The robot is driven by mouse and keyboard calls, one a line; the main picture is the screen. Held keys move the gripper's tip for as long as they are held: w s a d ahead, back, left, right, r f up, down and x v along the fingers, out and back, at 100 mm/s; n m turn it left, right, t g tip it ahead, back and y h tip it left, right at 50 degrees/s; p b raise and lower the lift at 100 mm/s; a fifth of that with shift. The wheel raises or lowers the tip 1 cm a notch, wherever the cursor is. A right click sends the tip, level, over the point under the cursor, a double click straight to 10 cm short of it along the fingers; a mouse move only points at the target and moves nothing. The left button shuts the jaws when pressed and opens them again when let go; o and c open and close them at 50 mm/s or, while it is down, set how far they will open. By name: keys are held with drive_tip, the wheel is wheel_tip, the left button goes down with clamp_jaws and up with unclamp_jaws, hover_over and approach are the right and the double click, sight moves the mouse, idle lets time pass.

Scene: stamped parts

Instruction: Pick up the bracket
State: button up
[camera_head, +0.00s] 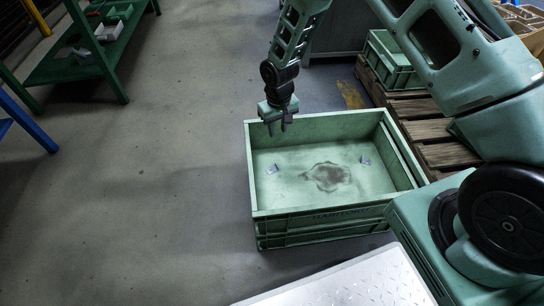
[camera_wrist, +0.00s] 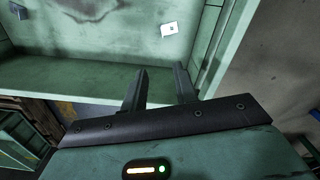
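Two small metal brackets lie apart on the floor of a green crate (camera_head: 330,212). One bracket (camera_head: 272,169) is near the left wall in the head view, and the other bracket (camera_head: 365,160) is near the right wall. The wrist view shows a pale, flat-looking bracket (camera_wrist: 169,29) with a dark hole, and a darker bracket (camera_wrist: 18,10) at the top left corner. My gripper (camera_head: 278,130) is above the crate's back left corner. In the wrist view its two fingers (camera_wrist: 162,72) are spread with nothing between them, apart from both brackets.
The crate walls stand around the brackets, and a dark stain (camera_head: 327,176) marks its floor. A wooden pallet (camera_head: 432,132) with another green crate (camera_head: 392,62) is at the right. A green shelf (camera_head: 85,62) is at the far left. The floor left of the crate is clear.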

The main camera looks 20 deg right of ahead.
drive_tip(key=b, duration=0.5)
hover_over(277, 165)
drive_tip(key=w, duration=0.1)
wheel_tip(277, 165, down, 12)
drive_tip(key=shift+d+r, duration=0.1)
drive_tip(key=shift+d, duration=0.05)
drive_tip(key=f+b, duration=0.2)
drive_tip(key=f, duration=0.1)
drive_tip(key=f+b, duration=0.2)
drive_tip(key=shift+s+a+f, duration=0.2)
drive_tip(key=shift+s+f, duration=0.05)
drive_tip(key=shift+s, duration=0.15)
drive_tip(key=shift+r, duration=0.1)
clamp_jaws()
